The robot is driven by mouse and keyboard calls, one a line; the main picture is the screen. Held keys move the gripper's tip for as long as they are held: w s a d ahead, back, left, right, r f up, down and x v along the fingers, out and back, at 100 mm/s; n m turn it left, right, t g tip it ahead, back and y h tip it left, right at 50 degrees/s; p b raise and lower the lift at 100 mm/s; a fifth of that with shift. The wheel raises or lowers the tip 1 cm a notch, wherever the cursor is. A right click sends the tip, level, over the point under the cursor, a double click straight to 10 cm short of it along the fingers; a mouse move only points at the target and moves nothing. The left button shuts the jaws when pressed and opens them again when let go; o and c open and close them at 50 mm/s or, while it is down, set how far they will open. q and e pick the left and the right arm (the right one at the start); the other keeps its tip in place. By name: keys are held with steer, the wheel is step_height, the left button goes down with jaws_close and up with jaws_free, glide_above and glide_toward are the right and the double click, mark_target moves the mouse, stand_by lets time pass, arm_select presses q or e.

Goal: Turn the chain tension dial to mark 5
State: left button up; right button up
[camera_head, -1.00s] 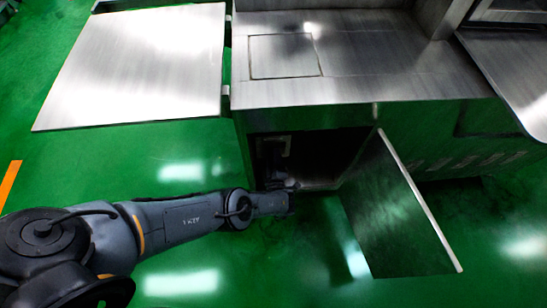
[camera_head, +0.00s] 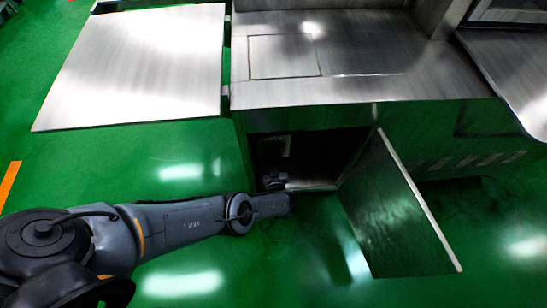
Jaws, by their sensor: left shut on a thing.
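The encrusting machine (camera_head: 400,85) has an open compartment (camera_head: 320,160) low in its front, dark inside. My left arm reaches in from the left. My left gripper (camera_head: 274,180) is at the lower left of the compartment opening, small and dark. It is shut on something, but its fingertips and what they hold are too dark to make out. The chain tension dial cannot be made out; a pale part shows inside the compartment's upper left. My right gripper is not in view.
An open metal door (camera_head: 400,210) stands out from the compartment's right side. A flat metal plate (camera_head: 140,65) extends left of the machine. Green floor (camera_head: 300,270) is clear in front, between my left arm and the door.

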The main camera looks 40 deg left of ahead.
arm_select(q)
steer(key=shift+m, duration=0.7)
steer(key=o, duration=1)
steer(key=shift+o, duration=0.2)
steer(key=shift+s+d, duration=0.4)
steer(key=shift+d, duration=0.05)
steer(key=p+v, duration=0.2)
steer(key=v, duration=0.7)
steer(key=shift+s+d, duration=0.2)
steer(key=shift+s, duration=0.05)
